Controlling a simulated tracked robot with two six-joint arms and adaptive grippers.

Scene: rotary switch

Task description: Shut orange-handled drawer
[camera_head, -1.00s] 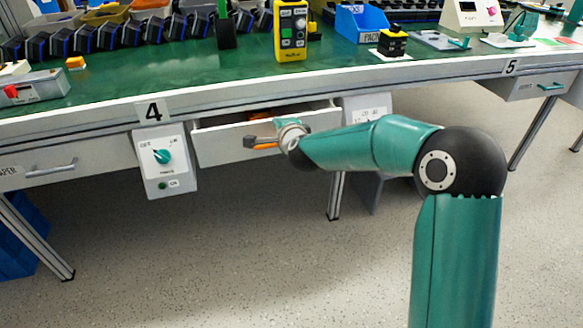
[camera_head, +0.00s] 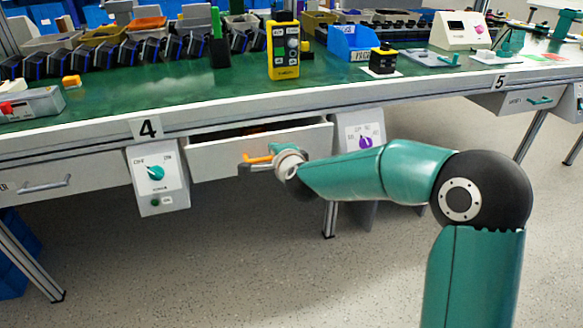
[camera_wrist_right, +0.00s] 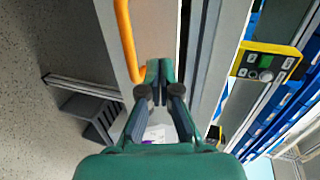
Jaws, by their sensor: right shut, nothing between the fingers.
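The drawer (camera_head: 215,160) with the orange handle (camera_head: 258,159) stands partly open under the workbench, and its dark inside shows above the front panel. In the right wrist view the orange handle (camera_wrist_right: 126,42) runs along the pale drawer front (camera_wrist_right: 154,25). My right gripper (camera_head: 246,166) is at the drawer front beside the handle. In the wrist view its fingertips (camera_wrist_right: 159,70) are together and empty, over the drawer front and to the right of the handle's end. I cannot tell whether they touch the panel. My left gripper is not in view.
A switch box with a teal knob (camera_head: 155,173) hangs left of the drawer; one with a purple knob (camera_head: 366,142) hangs right. A grey-handled drawer (camera_head: 45,184) is at far left. The green benchtop (camera_head: 180,95) carries bins and a yellow control box (camera_head: 284,50). Floor below is open.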

